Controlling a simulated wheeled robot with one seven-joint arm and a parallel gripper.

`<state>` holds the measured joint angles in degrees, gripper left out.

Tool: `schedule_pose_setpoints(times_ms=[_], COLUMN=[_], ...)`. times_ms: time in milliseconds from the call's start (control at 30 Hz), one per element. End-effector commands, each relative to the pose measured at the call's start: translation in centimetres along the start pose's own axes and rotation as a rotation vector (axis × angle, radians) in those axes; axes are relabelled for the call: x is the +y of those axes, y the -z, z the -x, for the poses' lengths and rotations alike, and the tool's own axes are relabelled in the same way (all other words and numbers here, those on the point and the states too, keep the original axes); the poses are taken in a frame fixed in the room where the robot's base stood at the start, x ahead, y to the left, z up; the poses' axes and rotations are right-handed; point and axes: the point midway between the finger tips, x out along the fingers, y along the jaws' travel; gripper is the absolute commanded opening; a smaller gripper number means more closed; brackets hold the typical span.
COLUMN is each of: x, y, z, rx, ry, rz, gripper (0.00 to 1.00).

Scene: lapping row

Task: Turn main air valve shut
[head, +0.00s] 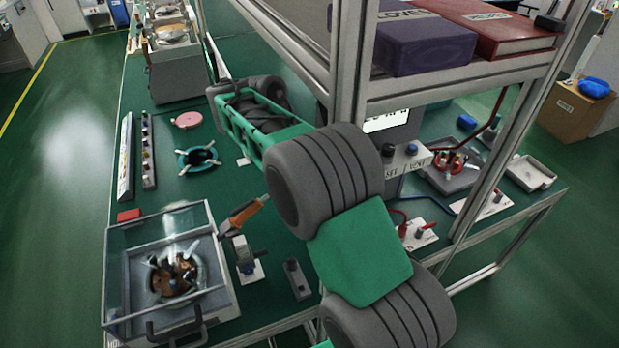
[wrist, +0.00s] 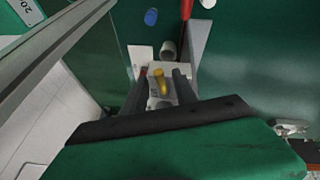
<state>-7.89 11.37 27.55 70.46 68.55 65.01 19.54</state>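In the wrist view my gripper (wrist: 165,72) points down with its two dark fingers apart. A small yellow handle (wrist: 160,82) shows between them, with gaps beside it, on a pale base (wrist: 166,70). It looks like the valve's lever, but no label on it can be read. I cannot tell whether a finger touches it. In the head view my grey and green arm crosses the middle and hides my fingertips. The yellow handle cannot be made out there.
A glass-sided machine (head: 118,300) stands at the lower left. An orange-handled thing (head: 243,214) is beside it. A metal-framed shelf holds a purple box (head: 425,45) and red binder (head: 490,28); its upright is close to my arm. Several small fittings on white plates (head: 418,238) lie at right.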

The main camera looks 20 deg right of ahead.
Motion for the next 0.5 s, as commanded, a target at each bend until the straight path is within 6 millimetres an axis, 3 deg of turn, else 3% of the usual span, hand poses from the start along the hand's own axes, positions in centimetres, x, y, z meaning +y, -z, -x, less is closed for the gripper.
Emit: schedule_pose_setpoints(times_ms=[233, 500], x=[0.02, 0.03], y=[0.06, 0.06], z=[-0.14, -0.14], rx=[0.000, 0.000], ry=[0.000, 0.000], rz=[0.000, 0.000], gripper=[0.34, 0.12])
